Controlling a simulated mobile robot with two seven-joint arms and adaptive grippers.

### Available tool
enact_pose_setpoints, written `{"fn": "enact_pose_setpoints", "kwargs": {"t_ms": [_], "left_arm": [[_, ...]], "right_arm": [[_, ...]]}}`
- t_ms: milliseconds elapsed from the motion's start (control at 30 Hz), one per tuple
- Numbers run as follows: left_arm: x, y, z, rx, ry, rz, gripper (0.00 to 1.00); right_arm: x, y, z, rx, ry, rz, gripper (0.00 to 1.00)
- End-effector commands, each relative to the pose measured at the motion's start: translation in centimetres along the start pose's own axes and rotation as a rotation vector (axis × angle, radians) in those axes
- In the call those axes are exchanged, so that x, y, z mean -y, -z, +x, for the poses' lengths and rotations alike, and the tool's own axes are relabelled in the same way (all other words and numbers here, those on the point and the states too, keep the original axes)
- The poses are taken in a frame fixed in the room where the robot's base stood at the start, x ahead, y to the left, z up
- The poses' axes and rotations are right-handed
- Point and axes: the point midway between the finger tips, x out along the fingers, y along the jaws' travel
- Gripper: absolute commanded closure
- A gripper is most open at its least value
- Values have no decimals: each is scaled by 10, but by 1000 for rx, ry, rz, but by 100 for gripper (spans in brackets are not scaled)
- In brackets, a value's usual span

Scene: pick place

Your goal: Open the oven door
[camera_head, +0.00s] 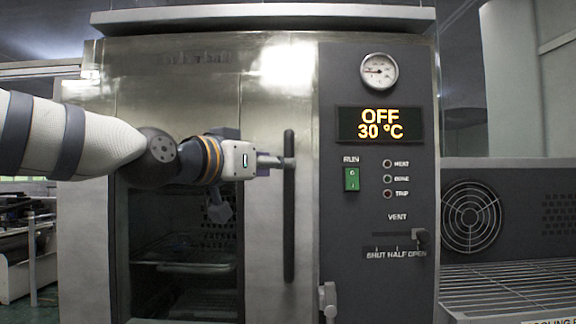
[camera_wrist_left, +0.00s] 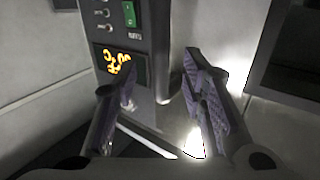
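The oven door (camera_head: 262,270) is shut, with a dark window (camera_head: 185,245) on its left showing racks inside. Its long dark vertical handle (camera_head: 289,240) stands along the door's right side. My left gripper (camera_head: 278,161) reaches in from the left at the upper part of the handle. In the left wrist view my left gripper (camera_wrist_left: 162,95) has its two purple-padded fingers spread apart. A dark strip lies behind the gap; I cannot tell whether it is the handle, or whether the fingers touch the handle. My right gripper is not in view.
Right of the door is a dark control panel (camera_head: 345,235) with a display (camera_head: 381,124) reading OFF 30 °C, a green switch (camera_head: 351,179) and a vent slider (camera_head: 420,236). A grey fitting (camera_head: 328,300) juts out below. A wire rack (camera_head: 515,285) and fan (camera_head: 471,217) are at right.

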Motion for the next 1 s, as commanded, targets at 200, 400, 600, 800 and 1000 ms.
{"fn": "enact_pose_setpoints", "kwargs": {"t_ms": [200,400,600,800,1000], "left_arm": [[1,-6,47,6,0,-3,62],[0,-1,57,0,0,-1,62],[-1,1,56,-1,0,0,64],[0,0,56,-1,0,0,100],[0,0,57,0,-1,-1,100]], "right_arm": [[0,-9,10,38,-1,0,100],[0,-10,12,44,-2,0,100],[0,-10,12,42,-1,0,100],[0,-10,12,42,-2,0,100],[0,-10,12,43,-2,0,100]]}}
